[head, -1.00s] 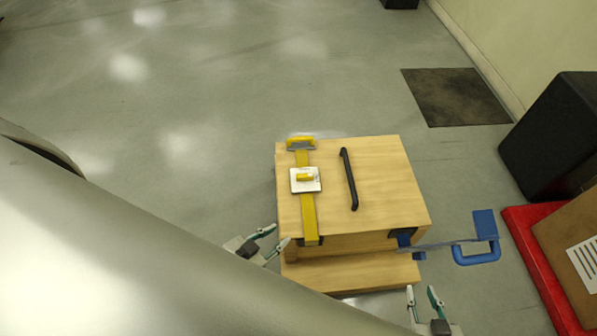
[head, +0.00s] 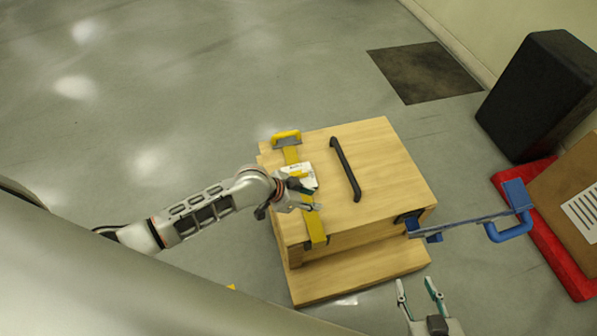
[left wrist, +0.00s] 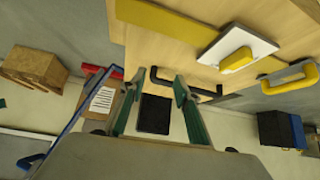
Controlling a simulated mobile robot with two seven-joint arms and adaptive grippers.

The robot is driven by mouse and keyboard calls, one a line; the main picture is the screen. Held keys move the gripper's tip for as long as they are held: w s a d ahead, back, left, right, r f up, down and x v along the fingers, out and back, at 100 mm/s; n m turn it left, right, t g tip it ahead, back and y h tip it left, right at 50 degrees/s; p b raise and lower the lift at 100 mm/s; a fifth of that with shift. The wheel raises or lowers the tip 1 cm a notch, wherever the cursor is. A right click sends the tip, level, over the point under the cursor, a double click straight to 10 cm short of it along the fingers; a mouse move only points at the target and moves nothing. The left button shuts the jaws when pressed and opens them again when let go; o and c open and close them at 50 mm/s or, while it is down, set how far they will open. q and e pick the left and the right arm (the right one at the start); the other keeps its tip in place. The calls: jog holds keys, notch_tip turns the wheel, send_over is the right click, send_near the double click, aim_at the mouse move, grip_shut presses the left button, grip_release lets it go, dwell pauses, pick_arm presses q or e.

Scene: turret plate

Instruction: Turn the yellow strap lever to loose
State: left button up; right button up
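A yellow strap (head: 316,228) runs over the left side of a wooden box (head: 385,165). On it sits a white plate (head: 310,170) with a small yellow lever (head: 298,174), partly covered by my left gripper in the head view. The lever (left wrist: 237,60) and white plate (left wrist: 258,43) show clearly in the left wrist view, to the right of the fingers. My left gripper (head: 314,196) is open and empty, over the strap beside the plate. My right gripper (head: 420,290) is open and empty in front of the box. Any lettering on the plate is unreadable.
A black handle (head: 345,169) stands on the box top, right of the strap. A yellow hook-like handle (head: 287,137) is at the strap's far end. A blue lever arm (head: 470,222) sticks out right of the box. A black block (head: 540,95) and red tray (head: 567,268) stand further right.

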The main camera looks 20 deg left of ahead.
pick_arm(q)
jog(key=w+a+f+m+g+y+b, duration=0.1)
jog(key=w+a+f+g+b, duration=0.1)
jog(key=w+a, duration=0.35)
jog(key=y+b, duration=0.1)
jog(key=b, duration=0.1)
send_near(298, 172)
jog(key=f, duration=0.2)
jog(key=shift+w+d+m+g, duration=0.3)
jog(key=shift+w+d+g, duration=0.1)
jog(key=shift+g, duration=0.1)
jog(key=b+x, duration=0.2)
jog(key=x, duration=0.4)
jog(key=shift+s+f, duration=0.1)
jog(key=shift+f+b, duration=0.25)
jog(key=shift+b, duration=0.1)
jog(key=shift+w+d+f, duration=0.1)
jog(key=shift+w+d, duration=0.05)
jog(key=shift+w, duration=0.15)
pick_arm(e)
jog(key=shift+w+a+f, duration=0.15)
jog(key=shift+a+f, duration=0.05)
jog(key=shift+f, duration=0.4)
jog(key=shift+w+a+f, duration=0.15)
jog(key=shift+a+f, duration=0.05)
jog(key=shift+f, duration=0.35)
pick_arm(q)
grip_shut()
pick_arm(e)
jog(key=shift+f, duration=0.1)
